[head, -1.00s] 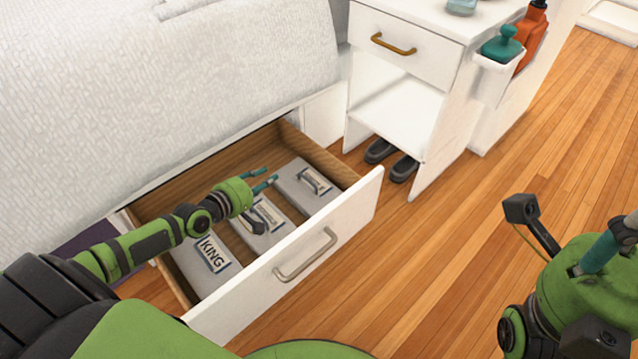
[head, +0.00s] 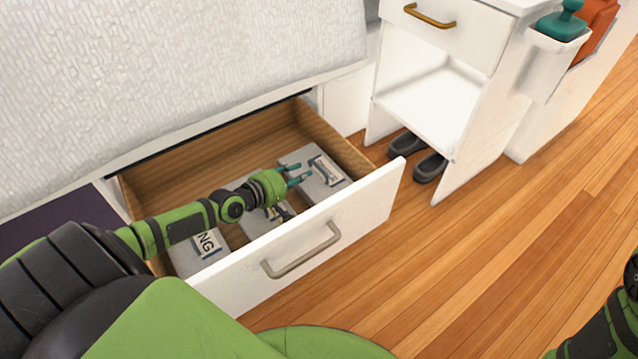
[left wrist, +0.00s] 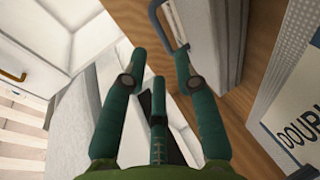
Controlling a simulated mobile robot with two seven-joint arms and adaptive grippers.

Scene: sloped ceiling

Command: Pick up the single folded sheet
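Three folded sheets lie in a row in the open drawer (head: 200,285). The right-hand one (head: 318,162) is pale grey with a white label, too small to read in the head view. The middle sheet (head: 262,222) is partly hidden by my left arm; a label reading "DOUBLE" (left wrist: 292,120) shows at the right of the left wrist view. The left sheet (head: 200,255) shows "NG" of its label. My left gripper (head: 300,174) has teal fingers spread apart and empty, above the right-hand sheet's near left side. My right gripper is out of view.
The bed (head: 150,70) stands behind the drawer. A white nightstand (head: 430,90) stands to its right, with dark shoes (head: 420,155) at its foot. Wooden floor (head: 480,270) is clear at the right. My right arm shows at the lower right corner.

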